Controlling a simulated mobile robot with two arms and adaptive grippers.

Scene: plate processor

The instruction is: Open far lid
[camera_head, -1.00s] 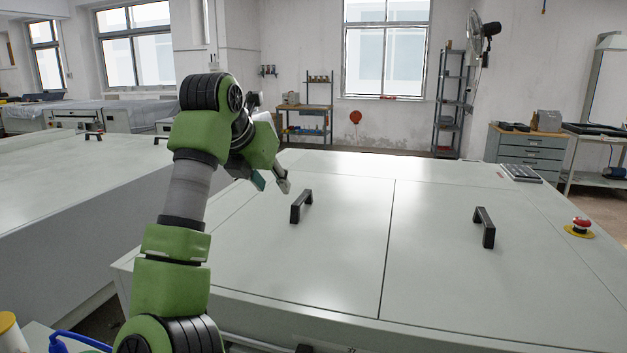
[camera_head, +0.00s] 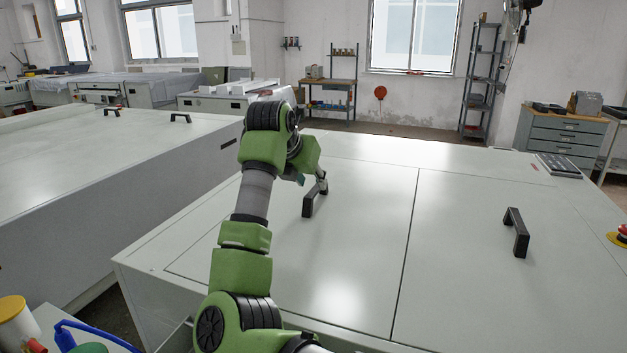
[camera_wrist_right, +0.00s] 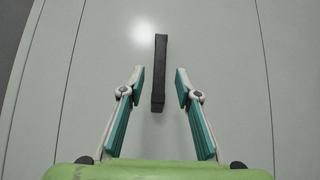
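The white machine in front of me has two flat lids side by side, both lying closed. The left lid (camera_head: 335,266) carries a black bar handle (camera_head: 308,206), and the right lid (camera_head: 470,285) carries another black handle (camera_head: 516,233). My right gripper (camera_head: 312,179) is at the far end of the left handle and partly hides behind my arm. In the right wrist view, my right gripper (camera_wrist_right: 160,87) is open, with one finger on each side of a black handle (camera_wrist_right: 160,65) and gaps on both sides. Its depth against the handle is hard to judge. My left gripper is not in view.
A second white machine (camera_head: 120,185) with black handles stands to the left. A red emergency button (camera_head: 622,231) and a keypad (camera_head: 558,165) sit on the right side of the front machine. A yellow-topped container (camera_head: 13,308) is at the lower left. The lids are otherwise clear.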

